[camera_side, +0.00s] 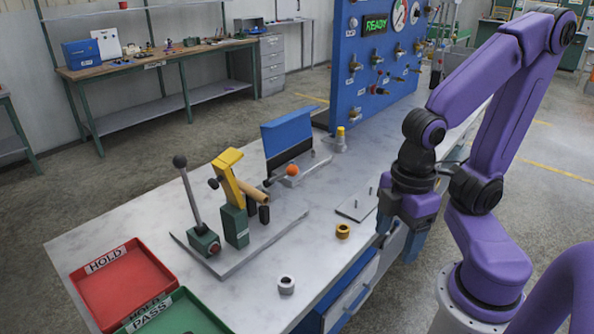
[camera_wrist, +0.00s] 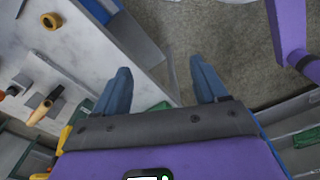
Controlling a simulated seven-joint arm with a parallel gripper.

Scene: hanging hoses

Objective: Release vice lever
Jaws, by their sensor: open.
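A vice-like fixture stands on a grey base plate (camera_side: 262,240) on the bench. A lever (camera_side: 190,198) with a dark ball rises from a green block at its left end, leaning slightly left. Beside it, a yellow clamp arm (camera_side: 229,178) stands on a green block, with a tan tube (camera_side: 254,193) next to it; the tube also shows in the wrist view (camera_wrist: 40,114). Another lever with an orange ball (camera_side: 292,170) sits by a blue plate. I cannot tell which lever is the vice's. My gripper (camera_side: 400,238) has blue fingers, open and empty, beyond the bench edge; its fingertips show in the wrist view (camera_wrist: 160,68).
A brass ring (camera_side: 343,231) and a grey ring (camera_side: 286,285) lie on the bench (camera_side: 135,215). A red tray (camera_side: 122,286) and a green tray (camera_side: 180,316) are at the front left. A blue panel (camera_side: 375,60) stands at the back. The bench between rings and fixture is clear.

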